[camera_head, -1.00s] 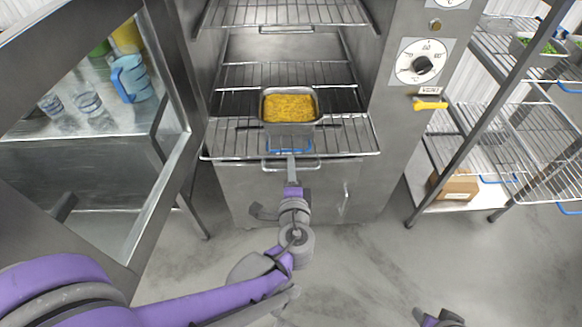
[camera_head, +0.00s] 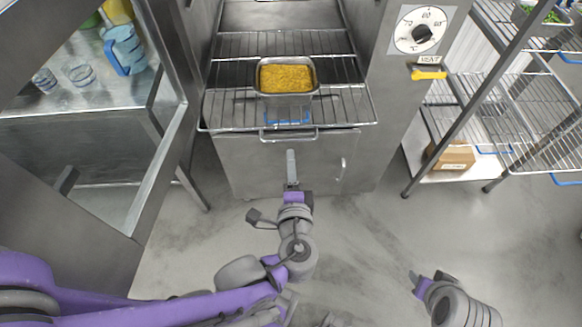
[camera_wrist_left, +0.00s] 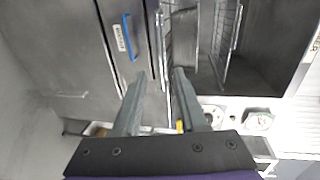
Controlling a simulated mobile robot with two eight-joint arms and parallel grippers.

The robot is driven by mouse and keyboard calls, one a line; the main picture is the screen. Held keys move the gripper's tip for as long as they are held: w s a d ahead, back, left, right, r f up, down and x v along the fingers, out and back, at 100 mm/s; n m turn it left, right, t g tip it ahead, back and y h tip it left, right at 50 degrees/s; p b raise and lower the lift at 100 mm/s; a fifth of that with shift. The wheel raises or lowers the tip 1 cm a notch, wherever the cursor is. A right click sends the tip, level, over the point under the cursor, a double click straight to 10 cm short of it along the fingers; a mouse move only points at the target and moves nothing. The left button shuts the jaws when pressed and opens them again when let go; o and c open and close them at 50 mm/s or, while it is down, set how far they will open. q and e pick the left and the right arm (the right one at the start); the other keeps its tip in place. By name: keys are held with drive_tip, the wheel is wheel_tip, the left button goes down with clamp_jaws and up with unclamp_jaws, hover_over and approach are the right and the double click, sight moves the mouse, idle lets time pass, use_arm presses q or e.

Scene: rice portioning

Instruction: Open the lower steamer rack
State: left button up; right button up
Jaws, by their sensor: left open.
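The lower steamer rack (camera_head: 222,113) is a wire rack that sticks out from the steamer's front, pulled forward. A grey handle (camera_head: 289,138) hangs at its front edge, with a blue handle (camera_head: 288,119) just behind it. A metal pan (camera_head: 287,94) of yellow rice (camera_head: 286,77) sits on the rack. My left gripper (camera_head: 291,160) is just below the grey handle in the head view and looks clear of it. In the left wrist view its two fingers (camera_wrist_left: 160,74) are apart with nothing held between them. My right gripper (camera_head: 418,280) is low at right; its fingers are hard to make out.
A dial (camera_head: 422,30) and yellow handle (camera_head: 428,75) are on the steamer's right. A wire shelf unit (camera_head: 510,100) stands at right. The floor between is clear.

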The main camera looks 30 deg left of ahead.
use_arm(q)
drive_tip(key=shift+v, duration=0.8)
drive_tip(key=s+a+f+n+g+h+p, duration=0.2)
drive_tip(key=s+a+f+n+g+h, duration=0.15)
drive_tip(key=f+n+g, duration=0.25)
drive_tip(key=d+r+n+h, duration=0.1)
drive_tip(key=n, duration=0.1)
drive_tip(key=s+d+n+g+h+p, duration=0.1)
drive_tip(key=h, duration=0.1)
drive_tip(key=d+r+n+g+h, duration=0.1)
drive_tip(key=d+n+h, duration=0.1)
drive_tip(key=shift+s+r+n+p, duration=0.3)
